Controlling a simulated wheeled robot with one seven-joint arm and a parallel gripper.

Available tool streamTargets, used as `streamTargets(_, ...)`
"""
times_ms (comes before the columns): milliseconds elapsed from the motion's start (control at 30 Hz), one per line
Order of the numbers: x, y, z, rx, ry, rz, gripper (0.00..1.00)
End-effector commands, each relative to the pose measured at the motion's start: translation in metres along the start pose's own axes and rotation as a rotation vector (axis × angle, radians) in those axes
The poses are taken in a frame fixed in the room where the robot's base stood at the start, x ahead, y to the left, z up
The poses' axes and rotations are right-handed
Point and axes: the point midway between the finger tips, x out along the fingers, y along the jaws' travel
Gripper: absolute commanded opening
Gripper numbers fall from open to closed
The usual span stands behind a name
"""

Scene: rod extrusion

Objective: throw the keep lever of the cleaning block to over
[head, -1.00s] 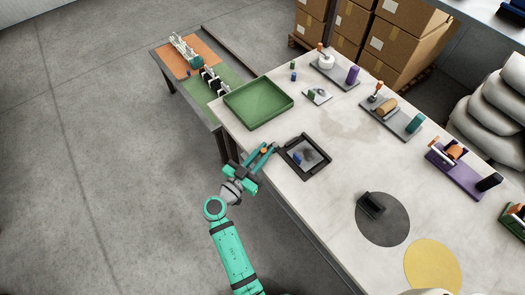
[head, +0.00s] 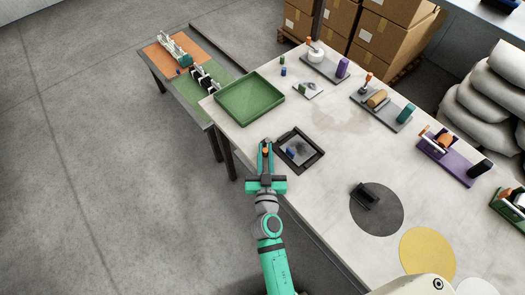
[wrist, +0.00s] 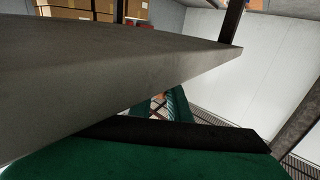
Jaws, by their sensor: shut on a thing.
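My gripper (head: 266,146) is beside the near left edge of the table, with its fingers pointing away from me. It is shut on a small orange thing (head: 265,151), which also shows between the teal fingers in the wrist view (wrist: 158,98). I cannot tell which fixture is the cleaning block. Lever-like orange handles show on a grey fixture with a white cylinder (head: 316,55), a grey fixture with a tan roll (head: 377,98) and a purple fixture (head: 446,163). The gripper is apart from all of them. Their lever positions are too small to read.
A black-framed tray (head: 318,163) with a blue piece lies just right of my gripper. A green tray (head: 250,101) is beyond it. A dark grey disc (head: 377,222) and a yellow disc (head: 427,254) lie nearer. The wrist view shows the table's edge (wrist: 120,95) close by.

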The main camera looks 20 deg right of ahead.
Motion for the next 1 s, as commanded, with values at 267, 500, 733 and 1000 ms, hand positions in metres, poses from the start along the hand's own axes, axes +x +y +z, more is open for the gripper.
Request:
streamTargets(267, -0.0009, 0.0020, 0.0009, -0.002, -0.003, -0.074, 0.00)
streamTargets(500, -0.0012, 0.0021, 0.0012, -0.002, -0.003, -0.103, 0.00)
streamTargets(733, -0.0012, 0.0028, 0.0014, -0.001, -0.003, -0.109, 0.00)
streamTargets(1000, -0.0012, 0.0030, 0.0018, -0.001, -0.004, -0.108, 0.18)
